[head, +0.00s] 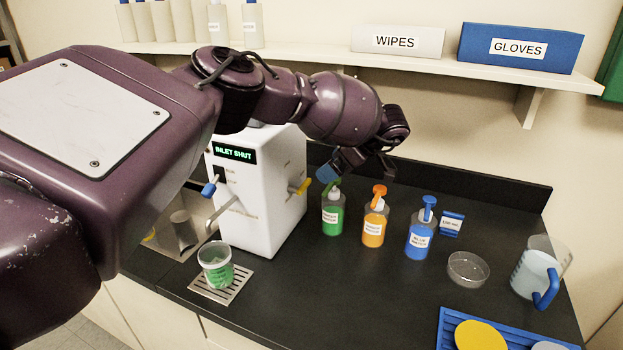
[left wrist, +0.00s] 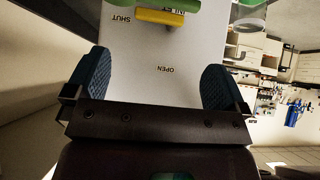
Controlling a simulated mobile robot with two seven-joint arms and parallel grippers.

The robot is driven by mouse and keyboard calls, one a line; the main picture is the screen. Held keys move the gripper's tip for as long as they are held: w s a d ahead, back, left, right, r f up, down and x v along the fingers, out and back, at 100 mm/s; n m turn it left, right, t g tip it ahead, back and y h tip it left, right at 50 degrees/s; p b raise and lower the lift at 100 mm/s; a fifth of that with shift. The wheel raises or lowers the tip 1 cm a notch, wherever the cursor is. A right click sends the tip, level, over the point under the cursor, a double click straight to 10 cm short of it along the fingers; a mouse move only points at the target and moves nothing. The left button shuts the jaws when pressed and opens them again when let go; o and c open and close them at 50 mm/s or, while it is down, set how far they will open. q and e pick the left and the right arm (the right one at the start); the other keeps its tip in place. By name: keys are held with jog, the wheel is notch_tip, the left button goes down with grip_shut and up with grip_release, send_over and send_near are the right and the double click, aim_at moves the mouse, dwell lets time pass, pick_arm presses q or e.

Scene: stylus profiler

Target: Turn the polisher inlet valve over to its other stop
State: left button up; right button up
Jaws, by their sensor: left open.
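The white polisher (head: 262,200) stands on the dark bench, and its display (head: 233,152) reads INLET SHUT. The yellow inlet valve handle (head: 300,186) is on its right side. My left gripper (head: 328,173) is beside that side of the polisher. Its blue fingers (left wrist: 156,68) are wide apart and empty, with the handle beyond them and not between them. My right gripper is out of view.
Green (head: 333,217), orange (head: 374,228) and blue (head: 420,240) pump bottles stand right of the polisher, the green one close below my gripper. A beaker of green liquid (head: 216,268) sits on a drip grate. A glass dish (head: 468,268) and a jug (head: 540,272) are farther right.

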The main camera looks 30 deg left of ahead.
aim_at(305, 184)
pick_arm(q)
jog(key=p+x, duration=0.1)
jog(key=x, duration=0.7)
jog(key=shift+x, duration=0.75)
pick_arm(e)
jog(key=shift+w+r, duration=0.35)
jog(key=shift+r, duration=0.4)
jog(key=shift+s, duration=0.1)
pick_arm(q)
jog(key=c, duration=0.9)
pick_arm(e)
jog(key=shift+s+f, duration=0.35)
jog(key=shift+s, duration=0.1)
